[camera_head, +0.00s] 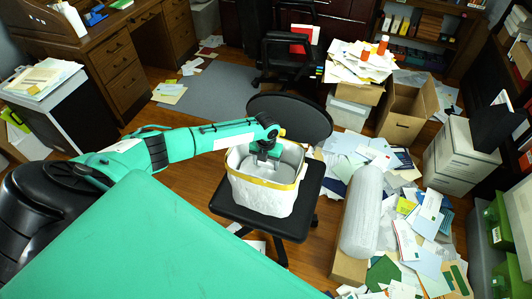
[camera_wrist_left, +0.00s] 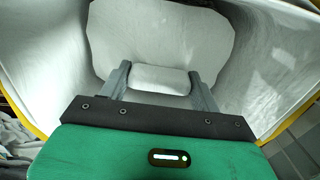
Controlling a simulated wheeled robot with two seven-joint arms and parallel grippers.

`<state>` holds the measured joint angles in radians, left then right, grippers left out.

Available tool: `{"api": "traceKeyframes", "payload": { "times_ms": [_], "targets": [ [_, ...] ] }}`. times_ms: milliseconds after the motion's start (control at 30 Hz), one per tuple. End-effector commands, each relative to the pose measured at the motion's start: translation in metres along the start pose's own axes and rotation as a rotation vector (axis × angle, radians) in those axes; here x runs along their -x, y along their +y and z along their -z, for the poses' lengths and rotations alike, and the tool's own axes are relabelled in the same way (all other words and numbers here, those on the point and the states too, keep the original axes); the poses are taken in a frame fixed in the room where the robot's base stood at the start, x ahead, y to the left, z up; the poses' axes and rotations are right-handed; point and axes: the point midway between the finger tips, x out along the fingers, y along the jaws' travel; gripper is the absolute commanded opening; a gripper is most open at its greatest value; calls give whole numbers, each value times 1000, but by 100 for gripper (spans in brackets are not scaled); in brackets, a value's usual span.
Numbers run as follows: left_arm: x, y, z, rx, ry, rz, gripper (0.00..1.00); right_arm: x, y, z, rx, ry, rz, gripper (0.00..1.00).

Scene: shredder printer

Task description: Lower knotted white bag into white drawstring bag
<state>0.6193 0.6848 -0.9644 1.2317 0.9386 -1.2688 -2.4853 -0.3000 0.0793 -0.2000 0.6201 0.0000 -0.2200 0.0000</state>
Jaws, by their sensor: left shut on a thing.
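The white drawstring bag (camera_head: 262,197) stands open and upright on the seat of an office chair, with a yellow band around its rim. In the left wrist view its pale inner walls (camera_wrist_left: 270,60) surround my gripper. My left gripper (camera_head: 267,155) reaches down into the bag's mouth from the left. In the left wrist view my left gripper (camera_wrist_left: 158,74) is shut on a white piece of the knotted white bag (camera_wrist_left: 158,82). The knotted bag's lower part is mostly hidden inside the drawstring bag; I cannot tell whether it touches the bottom. My right gripper is not in view.
The black chair (camera_head: 232,207) has its backrest behind the bag. A long white roll (camera_head: 362,210) lies to the right, among scattered papers (camera_head: 425,235). Cardboard boxes (camera_head: 405,105) stand behind. A wooden desk (camera_head: 125,75) is at the back left, beside a grey mat (camera_head: 208,95).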

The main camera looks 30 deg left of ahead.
Motion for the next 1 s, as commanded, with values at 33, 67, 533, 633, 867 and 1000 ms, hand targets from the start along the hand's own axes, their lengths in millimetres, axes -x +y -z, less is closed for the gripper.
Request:
{"api": "traceKeyframes", "payload": {
  "times_ms": [33, 67, 533, 633, 867, 1000],
  "targets": [
    [0, 0, -1, 0, -2, 1, 67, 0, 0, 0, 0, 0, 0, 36],
    [1, 0, -1, 0, -2, 1, 73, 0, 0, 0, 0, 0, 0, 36],
    [4, 0, 0, 0, -1, 0, 89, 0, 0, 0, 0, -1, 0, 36],
    [17, 0, -1, 0, -3, 0, 89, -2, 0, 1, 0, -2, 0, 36],
    [69, 0, -1, -2, -5, 1, 89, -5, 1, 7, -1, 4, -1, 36],
    [100, 0, -1, -1, -4, 1, 89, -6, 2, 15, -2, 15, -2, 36]
  ]
}}
